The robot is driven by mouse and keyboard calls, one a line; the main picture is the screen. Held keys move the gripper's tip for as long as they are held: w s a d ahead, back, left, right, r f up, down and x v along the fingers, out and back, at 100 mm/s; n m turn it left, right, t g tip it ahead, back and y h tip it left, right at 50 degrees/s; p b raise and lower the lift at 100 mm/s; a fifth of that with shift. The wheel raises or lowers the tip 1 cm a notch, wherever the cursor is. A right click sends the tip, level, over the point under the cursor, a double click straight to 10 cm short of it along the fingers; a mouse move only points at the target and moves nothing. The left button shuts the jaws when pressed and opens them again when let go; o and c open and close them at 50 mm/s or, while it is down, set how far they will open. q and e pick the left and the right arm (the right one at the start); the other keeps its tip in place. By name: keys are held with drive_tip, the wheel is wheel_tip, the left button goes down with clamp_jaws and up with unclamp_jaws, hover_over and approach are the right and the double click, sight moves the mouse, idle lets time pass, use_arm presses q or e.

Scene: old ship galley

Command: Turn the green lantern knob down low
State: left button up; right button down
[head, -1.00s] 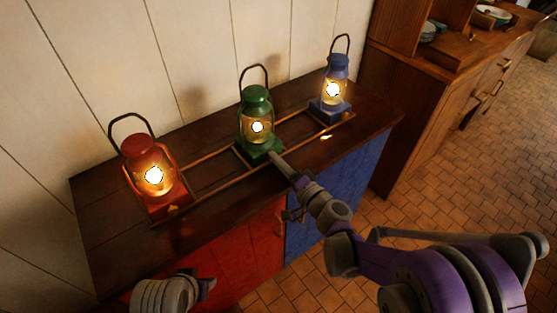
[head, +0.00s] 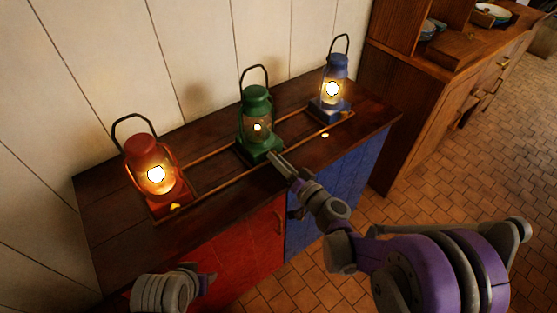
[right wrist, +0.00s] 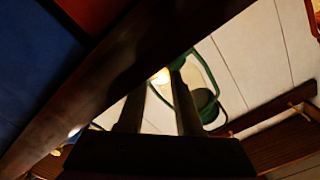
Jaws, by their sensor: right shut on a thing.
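The green lantern (head: 257,100) stands upright on the cabinet top between two other lanterns, with a small, dim flame. Its frame also shows in the right wrist view (right wrist: 206,101), beyond the fingers. My right gripper (head: 274,158) is at the front of the green base, shut on the lantern knob. The fingertips hide the knob, so its angle does not show. My left gripper (head: 207,283) is at the bottom left, away from the lanterns. Its fingers are too unclear to read.
A red lantern (head: 140,147) stands at left and a blue lantern (head: 335,67) at right, both burning brightly. Low rails (head: 212,182) run between the lanterns on the dark cabinet top (head: 120,225). A wooden dresser (head: 415,110) stands to the right.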

drive_tip(key=c, duration=0.6)
unclamp_jaws()
drive_tip(key=v, duration=1.1)
drive_tip(key=shift+a, duration=0.1)
